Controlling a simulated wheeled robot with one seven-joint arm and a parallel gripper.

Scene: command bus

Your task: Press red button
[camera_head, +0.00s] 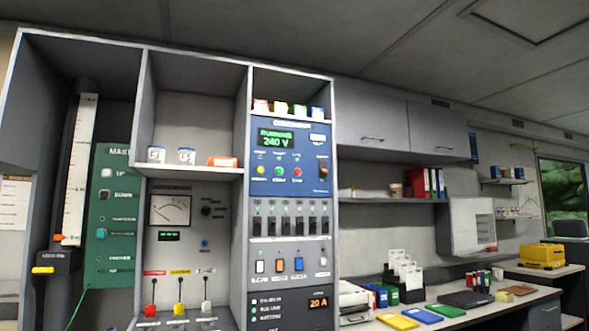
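A small round red button (297,172) sits on the blue control panel (318,187) in the tall grey cabinet. A green button (279,172) and a yellow button (261,170) are in the same row to its left. Above them a green display (276,138) reads "RUNNING 240 V". An orange-and-black switch (323,172) is to the right of the red button. Nothing covers the red button. My gripper is not in view.
Below the panel are dark breakers (285,226), several rocker switches and an orange "20 A" display (319,303). Red (151,310), yellow (179,308) and white (206,306) levers stand lower left. A green mast panel (112,220) is at left. A desk (480,317) holds coloured folders at right.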

